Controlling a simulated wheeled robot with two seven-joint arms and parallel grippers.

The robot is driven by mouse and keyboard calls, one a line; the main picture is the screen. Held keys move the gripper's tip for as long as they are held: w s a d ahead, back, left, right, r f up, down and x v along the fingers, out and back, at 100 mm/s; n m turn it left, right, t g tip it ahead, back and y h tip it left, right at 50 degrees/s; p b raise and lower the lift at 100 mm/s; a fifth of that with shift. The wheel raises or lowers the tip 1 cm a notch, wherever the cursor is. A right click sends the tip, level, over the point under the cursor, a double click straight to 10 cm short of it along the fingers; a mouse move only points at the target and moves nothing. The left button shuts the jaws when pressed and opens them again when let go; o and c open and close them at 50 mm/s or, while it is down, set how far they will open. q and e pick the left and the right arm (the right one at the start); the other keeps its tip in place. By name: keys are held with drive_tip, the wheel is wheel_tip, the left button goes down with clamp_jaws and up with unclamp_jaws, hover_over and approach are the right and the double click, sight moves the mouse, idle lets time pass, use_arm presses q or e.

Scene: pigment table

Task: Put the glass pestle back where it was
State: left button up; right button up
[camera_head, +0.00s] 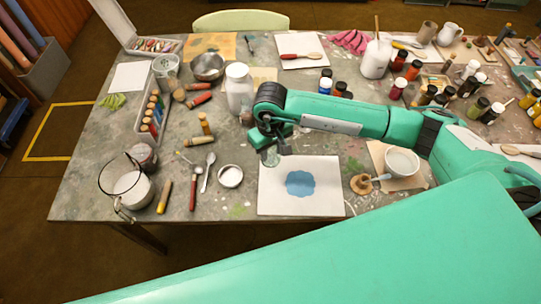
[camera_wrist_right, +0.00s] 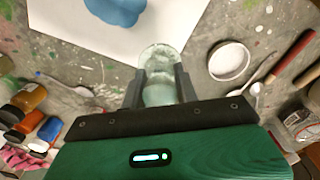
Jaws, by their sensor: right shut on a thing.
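The glass pestle (camera_wrist_right: 161,57) is clear, pale greenish glass with a round, wider end. My right gripper (camera_wrist_right: 160,82) is shut on it, with one dark finger on each side. In the head view the right gripper (camera_head: 273,143) hangs over the table near the back left corner of a white sheet, and the pestle (camera_head: 270,158) shows faintly below it. The sheet (camera_head: 275,202) bears a flat blue patch (camera_head: 300,184). I cannot tell whether the pestle touches the table or the sheet. My left gripper is not in view.
A small white dish (camera_head: 230,176), spoons and brushes lie left of the sheet. A white jar (camera_head: 238,90) stands behind the gripper. A white bowl (camera_head: 402,162) on a brown board and a wooden stand (camera_head: 361,184) are to the right. Several paint bottles crowd the back right.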

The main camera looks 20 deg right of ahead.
sight(271, 160)
drive_tip(key=shift+f, duration=0.55)
wheel_tip(271, 160, down, 3)
drive_tip(key=shift+f+p, duration=0.2)
drive_tip(key=shift+p, duration=0.3)
drive_tip(key=shift+f, duration=0.25)
drive_tip(key=o, duration=0.8)
drive_tip(key=shift+c, duration=0.2)
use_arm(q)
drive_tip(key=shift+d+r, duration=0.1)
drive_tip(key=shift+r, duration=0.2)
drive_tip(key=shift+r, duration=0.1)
